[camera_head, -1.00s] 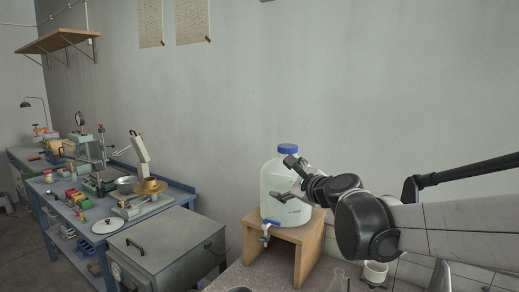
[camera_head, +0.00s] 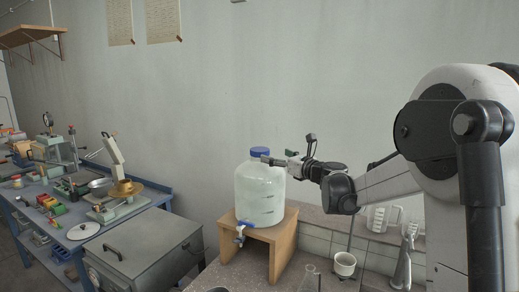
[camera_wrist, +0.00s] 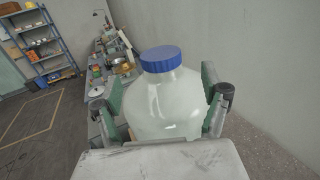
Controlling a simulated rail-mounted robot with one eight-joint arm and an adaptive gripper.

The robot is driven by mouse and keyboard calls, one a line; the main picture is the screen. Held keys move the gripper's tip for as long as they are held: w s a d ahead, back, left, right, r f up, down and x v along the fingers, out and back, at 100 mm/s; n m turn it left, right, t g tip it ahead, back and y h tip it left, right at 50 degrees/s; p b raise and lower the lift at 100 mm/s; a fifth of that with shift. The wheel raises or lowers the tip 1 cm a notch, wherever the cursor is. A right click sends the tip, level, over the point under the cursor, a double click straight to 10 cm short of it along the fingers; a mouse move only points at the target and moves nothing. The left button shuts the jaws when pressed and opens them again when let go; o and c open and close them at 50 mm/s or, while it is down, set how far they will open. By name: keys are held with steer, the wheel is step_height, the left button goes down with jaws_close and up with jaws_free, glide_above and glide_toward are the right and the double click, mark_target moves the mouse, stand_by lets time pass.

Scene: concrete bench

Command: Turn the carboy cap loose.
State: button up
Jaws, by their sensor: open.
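The carboy (camera_head: 261,193) is a translucent white bottle with a blue cap (camera_head: 260,152) and a blue tap (camera_head: 240,232) low on its front. It stands upright on a wooden stand (camera_head: 284,243). My gripper (camera_head: 288,156) is open at the right of the carboy's top, close to cap height. In the wrist view the blue cap (camera_wrist: 161,58) and the carboy's shoulder (camera_wrist: 165,105) show between the two spread fingers of my gripper (camera_wrist: 162,97). The fingers do not appear to touch the cap.
A grey metal box (camera_head: 145,250) stands left of the stand. A blue workbench (camera_head: 50,207) with tools is further left. A white mortar-like cup (camera_head: 344,264), a glass flask (camera_head: 310,280) and glass beakers (camera_head: 378,218) are at the right. The wall is behind the carboy.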

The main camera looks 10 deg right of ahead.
mark_target(260, 149)
steer(key=p+x, duration=0.1)
steer(key=x, duration=0.9)
steer(key=shift+w+a+p, duration=0.1)
steer(key=shift+p, duration=0.2)
steer(key=c, duration=1.2)
steer(key=shift+n+y+b, duration=0.3)
steer(key=shift+y, duration=0.2)
steer(key=shift+n+g+y, duration=0.5)
steer(key=shift+g+y, duration=0.1)
steer(key=o, duration=1.2)
